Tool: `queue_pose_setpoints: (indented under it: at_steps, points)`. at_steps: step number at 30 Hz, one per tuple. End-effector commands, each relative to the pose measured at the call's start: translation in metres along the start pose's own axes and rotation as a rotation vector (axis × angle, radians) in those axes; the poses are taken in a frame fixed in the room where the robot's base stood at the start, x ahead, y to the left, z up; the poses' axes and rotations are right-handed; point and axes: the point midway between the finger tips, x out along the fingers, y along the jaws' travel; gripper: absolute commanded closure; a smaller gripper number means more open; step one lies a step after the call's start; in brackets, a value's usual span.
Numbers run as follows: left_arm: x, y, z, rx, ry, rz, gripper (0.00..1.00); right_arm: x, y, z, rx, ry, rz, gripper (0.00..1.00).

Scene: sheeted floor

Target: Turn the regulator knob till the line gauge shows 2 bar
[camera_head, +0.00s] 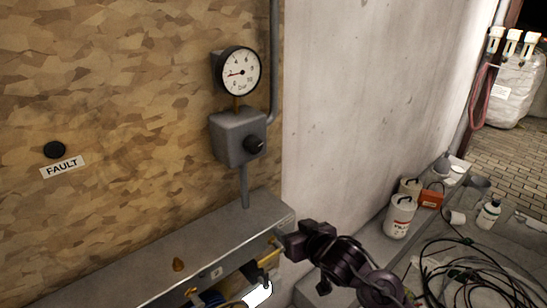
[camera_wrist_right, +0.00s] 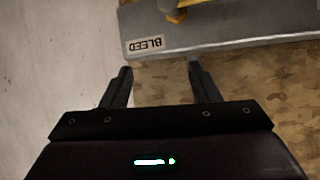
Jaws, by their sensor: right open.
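The line gauge (camera_head: 238,74) is a round white dial with a black rim on the chipboard wall. My right gripper (camera_head: 277,241) is below and right of the knob, near the right end of the grey ledge, apart from the knob. In the right wrist view its two fingers (camera_wrist_right: 159,70) are spread with nothing between them. My left gripper is not in view.
A FAULT label (camera_head: 62,167) and black button (camera_head: 54,150) are at left.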

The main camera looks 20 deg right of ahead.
Motion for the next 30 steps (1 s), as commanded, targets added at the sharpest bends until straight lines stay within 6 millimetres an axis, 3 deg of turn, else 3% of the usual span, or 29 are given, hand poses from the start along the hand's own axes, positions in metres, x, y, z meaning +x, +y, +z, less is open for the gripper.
queue_pose_setpoints:
  at_steps: [1, 3, 6, 9, 14, 24, 30]
  points:
    - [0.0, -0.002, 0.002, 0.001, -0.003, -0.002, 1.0, -0.008, -0.004, -0.039, -0.003, 0.094, -0.036, 0.45]
    - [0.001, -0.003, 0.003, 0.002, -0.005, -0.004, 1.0, -0.024, -0.014, -0.085, 0.007, 0.209, -0.099, 0.45]
    - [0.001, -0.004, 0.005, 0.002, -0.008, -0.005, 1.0, -0.049, -0.03, -0.136, 0.013, 0.333, -0.194, 0.45]
    - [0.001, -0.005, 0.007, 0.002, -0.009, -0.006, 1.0, -0.069, -0.043, -0.164, 0.014, 0.402, -0.267, 0.45]
    - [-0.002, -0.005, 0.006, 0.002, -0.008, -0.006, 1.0, -0.072, -0.051, -0.18, 0.021, 0.429, -0.305, 0.45]
    - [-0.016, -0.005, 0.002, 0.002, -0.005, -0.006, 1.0, -0.027, -0.066, -0.202, 0.022, 0.428, -0.303, 0.45]
    - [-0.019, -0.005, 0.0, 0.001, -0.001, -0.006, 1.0, -0.012, -0.07, -0.207, 0.02, 0.426, -0.302, 0.45]
